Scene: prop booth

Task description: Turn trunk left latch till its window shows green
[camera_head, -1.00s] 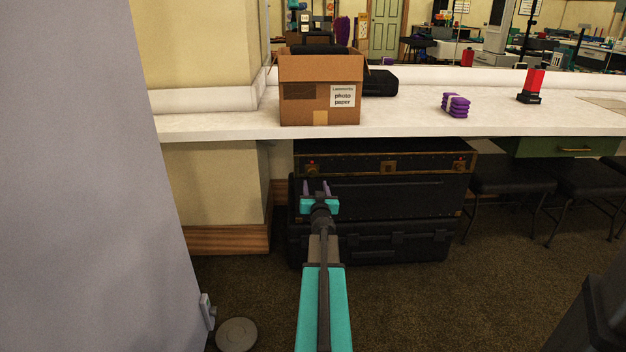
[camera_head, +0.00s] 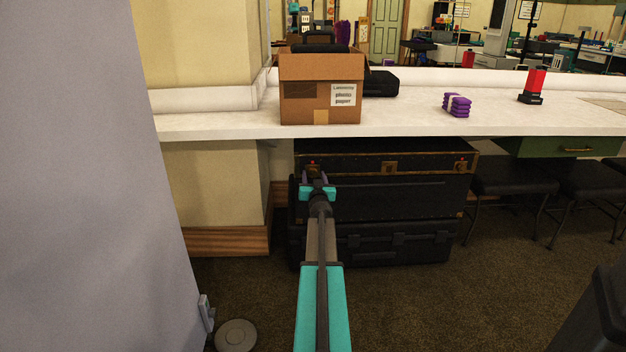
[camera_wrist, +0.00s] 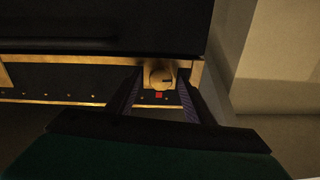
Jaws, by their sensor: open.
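The black trunk (camera_head: 430,160) with brass edging lies under the counter on top of other black cases. Its left latch (camera_head: 313,171) is a brass knob at the trunk's left front, partly hidden by my gripper in the head view. In the wrist view the latch (camera_wrist: 160,77) has a dark slot on its round face. Its small window (camera_wrist: 159,94) shows red. My gripper (camera_head: 317,178) is open in front of the latch. In the wrist view its fingers (camera_wrist: 160,82) stand either side of the knob, with gaps; contact is not visible.
The trunk's right latch (camera_head: 461,166) also has a red mark above it. The white counter (camera_head: 400,127) overhangs the trunk closely. A cardboard box (camera_head: 300,105) stands on it. A pale wall (camera_head: 90,180) is close on the left. Black stools (camera_head: 512,180) stand at right.

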